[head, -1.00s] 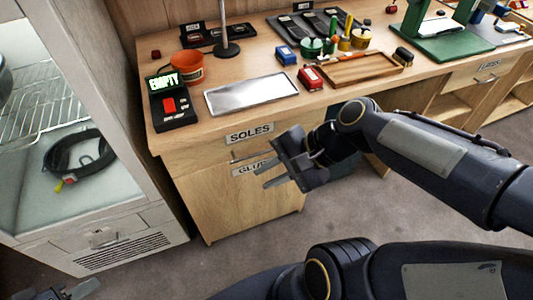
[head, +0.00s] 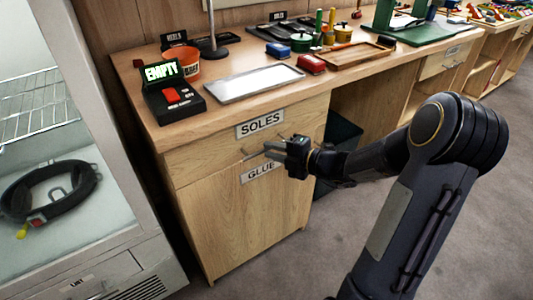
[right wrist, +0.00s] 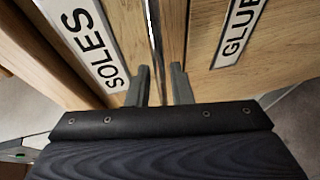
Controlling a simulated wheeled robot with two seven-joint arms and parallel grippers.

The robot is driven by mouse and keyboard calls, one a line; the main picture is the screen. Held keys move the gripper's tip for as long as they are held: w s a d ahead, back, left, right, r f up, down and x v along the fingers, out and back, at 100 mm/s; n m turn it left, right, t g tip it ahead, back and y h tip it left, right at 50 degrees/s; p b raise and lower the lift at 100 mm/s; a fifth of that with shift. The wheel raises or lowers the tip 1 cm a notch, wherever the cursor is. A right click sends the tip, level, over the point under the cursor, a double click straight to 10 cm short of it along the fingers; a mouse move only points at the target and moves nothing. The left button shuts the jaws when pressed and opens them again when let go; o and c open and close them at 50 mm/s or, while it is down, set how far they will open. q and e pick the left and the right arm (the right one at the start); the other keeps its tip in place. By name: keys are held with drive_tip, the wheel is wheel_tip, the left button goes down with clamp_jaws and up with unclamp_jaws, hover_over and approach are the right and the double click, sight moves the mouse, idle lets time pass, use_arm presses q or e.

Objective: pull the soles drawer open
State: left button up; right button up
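The soles drawer (head: 195,153) is the light wood front under the benchtop, with a SOLES label (head: 260,124); it looks closed. Its thin metal handle (head: 250,154) runs below the label, and its right part is hidden by my right gripper (head: 276,151). In the right wrist view the two fingers (right wrist: 162,86) are apart, one on each side of the line of the bright handle bar (right wrist: 154,28). The SOLES label (right wrist: 95,48) is left of them. I cannot tell whether the fingers touch the handle. My left gripper is out of view.
The GLUE cupboard door (head: 230,215) is directly below the drawer. A glass-fronted cabinet (head: 120,265) stands close on the left. On the bench are a black box reading EMPTY (head: 172,95), a metal tray (head: 255,82) and an orange pot (head: 187,66). Floor is clear in front.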

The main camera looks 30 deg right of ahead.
drive_tip(key=shift+x, duration=1.25)
clamp_jaws()
